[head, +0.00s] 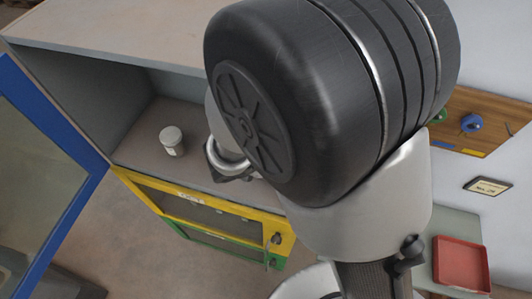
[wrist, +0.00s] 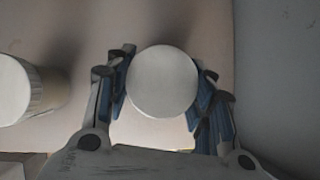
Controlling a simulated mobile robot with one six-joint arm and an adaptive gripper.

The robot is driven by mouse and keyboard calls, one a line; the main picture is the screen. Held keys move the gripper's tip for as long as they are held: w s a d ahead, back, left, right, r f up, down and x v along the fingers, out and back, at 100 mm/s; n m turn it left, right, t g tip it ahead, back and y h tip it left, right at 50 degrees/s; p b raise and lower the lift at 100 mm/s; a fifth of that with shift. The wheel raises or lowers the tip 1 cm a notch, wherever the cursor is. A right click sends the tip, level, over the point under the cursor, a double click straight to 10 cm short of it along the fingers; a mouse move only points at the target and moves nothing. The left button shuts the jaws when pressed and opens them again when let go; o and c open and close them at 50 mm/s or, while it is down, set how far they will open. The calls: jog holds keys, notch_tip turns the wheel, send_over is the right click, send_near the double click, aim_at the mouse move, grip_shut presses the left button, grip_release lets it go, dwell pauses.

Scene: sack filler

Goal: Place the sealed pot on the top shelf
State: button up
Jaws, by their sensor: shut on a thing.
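In the wrist view my gripper (wrist: 161,95) is shut on a round, pale pot (wrist: 162,82), seen from above by its plain flat top. Blue-padded fingers press on both sides of it. I cannot tell whether its base touches the shelf. In the head view my arm hides the held pot and most of the gripper. The arm reaches into the open upper bay of a cabinet, whose shelf (head: 135,152) is grey-brown. Another white lidded pot (head: 172,140) stands upright on this shelf, left of my gripper; it also shows at the wrist view's left edge (wrist: 15,88).
The cabinet's blue-framed door (head: 85,150) is open on the left. Below the bay are a yellow-framed front (head: 190,222) and a green-framed front (head: 215,238). A wall bounds the right side in the wrist view. A red tray (head: 461,265) lies at the lower right.

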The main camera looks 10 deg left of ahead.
jog(key=shift+w, duration=0.4)
jog(key=shift+s+d+f, duration=0.1)
jog(key=shift+s+f, duration=0.1)
jog(key=o, duration=0.7)
jog(key=shift+s, duration=0.1)
jog(key=shift+c, duration=0.2)
jog(key=o, duration=0.4)
jog(key=shift+w, duration=0.2)
jog(key=shift+s, duration=0.1)
jog(key=shift+r, duration=0.1)
jog(key=shift+r, duration=0.2)
jog(key=p+v, duration=0.3)
jog(key=v, duration=0.9)
